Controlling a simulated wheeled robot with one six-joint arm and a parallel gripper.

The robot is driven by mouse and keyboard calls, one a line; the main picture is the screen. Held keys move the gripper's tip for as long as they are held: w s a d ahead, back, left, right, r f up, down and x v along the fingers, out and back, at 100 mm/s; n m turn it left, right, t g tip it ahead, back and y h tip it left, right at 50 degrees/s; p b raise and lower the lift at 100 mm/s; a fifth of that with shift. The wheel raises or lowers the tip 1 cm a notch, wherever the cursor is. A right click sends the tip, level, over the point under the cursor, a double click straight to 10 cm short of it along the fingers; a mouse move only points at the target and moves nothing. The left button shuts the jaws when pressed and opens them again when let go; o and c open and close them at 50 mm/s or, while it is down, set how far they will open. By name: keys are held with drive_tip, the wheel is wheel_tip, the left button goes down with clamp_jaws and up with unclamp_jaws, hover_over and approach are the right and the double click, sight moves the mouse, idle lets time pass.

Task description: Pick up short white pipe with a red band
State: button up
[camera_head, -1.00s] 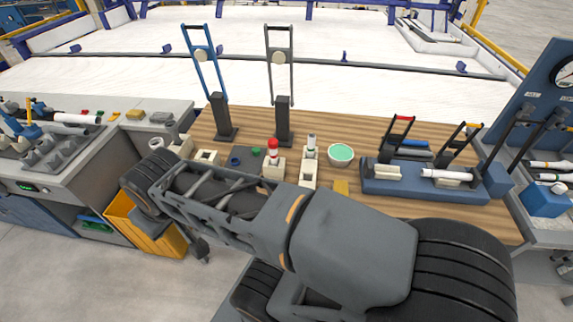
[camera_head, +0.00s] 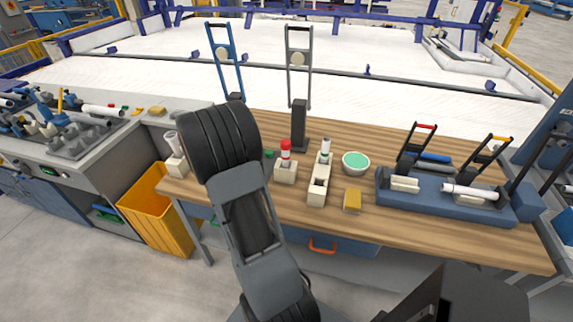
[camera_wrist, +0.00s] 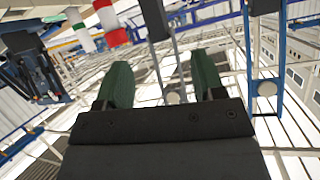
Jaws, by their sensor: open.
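The short white pipe with a red band (camera_head: 286,152) stands upright in a beige block (camera_head: 286,174) on the wooden table. It also shows at the top of the wrist view (camera_wrist: 108,18), left of my fingers and apart from them. My gripper (camera_wrist: 160,62) is open in the wrist view, with two dark green fingers and nothing between them. In the head view my raised arm fills the left middle, and my fingers cannot be made out there.
A white pipe (camera_head: 325,148) stands in a longer beige block (camera_head: 319,185) to the right. A mint-green bowl (camera_head: 356,163), a yellow block (camera_head: 352,201) and a blue clamp fixture (camera_head: 440,206) lie further right. Tall blue and grey stands (camera_head: 299,125) rise behind.

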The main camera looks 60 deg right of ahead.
sight(283, 155)
drive_tip(key=s+d+f+g, duration=0.1)
drive_tip(key=s+d+f, duration=0.1)
drive_tip(key=d, duration=0.1)
drive_tip(key=s+d+f+m+g, duration=0.1)
drive_tip(key=s+d+f+g, duration=0.1)
drive_tip(key=d, duration=0.1)
drive_tip(key=s+d+f+m+g, duration=0.1)
drive_tip(key=s+d+f, duration=0.1)
drive_tip(key=d, duration=0.1)
drive_tip(key=shift+s+d+f+g, duration=0.25)
drive_tip(key=shift+s+f+g, duration=0.05)
drive_tip(key=shift+s, duration=0.1)
drive_tip(key=shift+w+p+x, duration=0.15)
drive_tip(key=shift+p+x, duration=0.25)
drive_tip(key=shift+x, duration=1.15)
drive_tip(key=shift+w+p+x, duration=0.2)
drive_tip(key=shift+p+x, duration=0.2)
drive_tip(key=shift+x, duration=1.15)
drive_tip(key=shift+f, duration=0.1)
drive_tip(key=shift+c, duration=0.4)
drive_tip(key=c, duration=0.9)
